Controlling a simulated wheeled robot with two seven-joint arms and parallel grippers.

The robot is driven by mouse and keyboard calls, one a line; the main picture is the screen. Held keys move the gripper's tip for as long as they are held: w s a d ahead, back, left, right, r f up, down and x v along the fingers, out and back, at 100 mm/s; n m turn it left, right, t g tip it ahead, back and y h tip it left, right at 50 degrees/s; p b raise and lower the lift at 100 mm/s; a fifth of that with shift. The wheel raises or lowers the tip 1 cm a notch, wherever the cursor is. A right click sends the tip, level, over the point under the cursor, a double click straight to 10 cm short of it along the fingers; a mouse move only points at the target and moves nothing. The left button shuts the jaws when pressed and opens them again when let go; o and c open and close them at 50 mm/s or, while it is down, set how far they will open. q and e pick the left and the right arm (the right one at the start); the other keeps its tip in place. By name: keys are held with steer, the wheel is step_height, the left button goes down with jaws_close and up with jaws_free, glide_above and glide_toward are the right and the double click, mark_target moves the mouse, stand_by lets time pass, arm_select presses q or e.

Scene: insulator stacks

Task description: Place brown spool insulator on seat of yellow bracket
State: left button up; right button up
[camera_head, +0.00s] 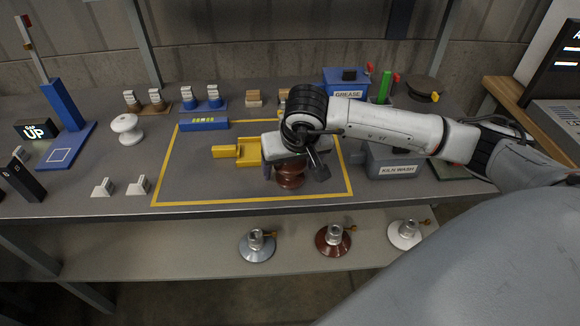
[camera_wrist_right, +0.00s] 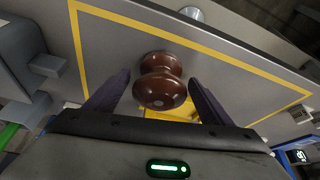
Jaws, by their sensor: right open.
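The brown spool insulator (camera_head: 290,178) stands on the table inside the yellow outline, partly hidden by my right gripper (camera_head: 291,168). The right wrist view shows the glossy brown spool (camera_wrist_right: 161,92) between the two spread fingers of the right gripper (camera_wrist_right: 158,79). The gripper is open, and gaps show between the spool and both fingers. The yellow bracket (camera_head: 240,153) lies just left of the gripper in the head view; its right end is hidden by the gripper. A yellow piece of it (camera_wrist_right: 168,114) shows behind the spool in the wrist view. My left gripper is not in view.
A white spool (camera_head: 126,128) stands left of the outline (camera_head: 240,202). The grey KILN WASH box (camera_head: 394,162) and blue GREASE box (camera_head: 346,83) stand near my right arm. Several disc insulators (camera_head: 333,240) sit on the lower shelf. The outlined area's front left is clear.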

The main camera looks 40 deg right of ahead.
steer(key=shift+r, duration=0.1)
steer(key=c, duration=1.5)
